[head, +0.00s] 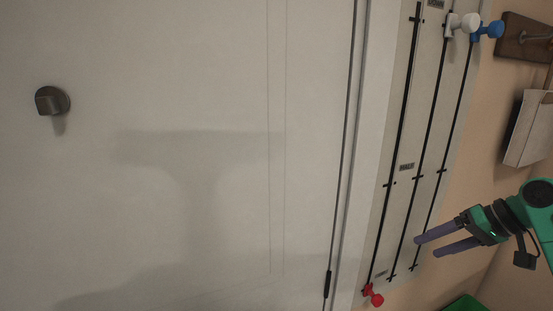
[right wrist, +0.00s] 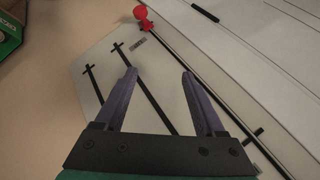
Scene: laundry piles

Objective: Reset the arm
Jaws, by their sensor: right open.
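My right gripper (head: 433,245) comes in from the right in the head view, with green and black housing and two purple fingers. It is open and empty, in front of the lower right part of a pale panel (head: 428,130) with three dark slots. In the right wrist view the two fingers (right wrist: 160,80) stand apart with nothing between them, and the panel lies behind them. A red knob (head: 373,297) sits at the bottom of the left slot; it also shows in the right wrist view (right wrist: 142,14), beyond the fingertips. My left gripper is not in view.
A white knob (head: 462,24) and a blue knob (head: 489,30) sit at the panel's top. A pale door (head: 180,80) with a dark round knob (head: 52,101) fills the left. A wooden hook board (head: 513,40) and a pale box (head: 528,128) are on the wall at right.

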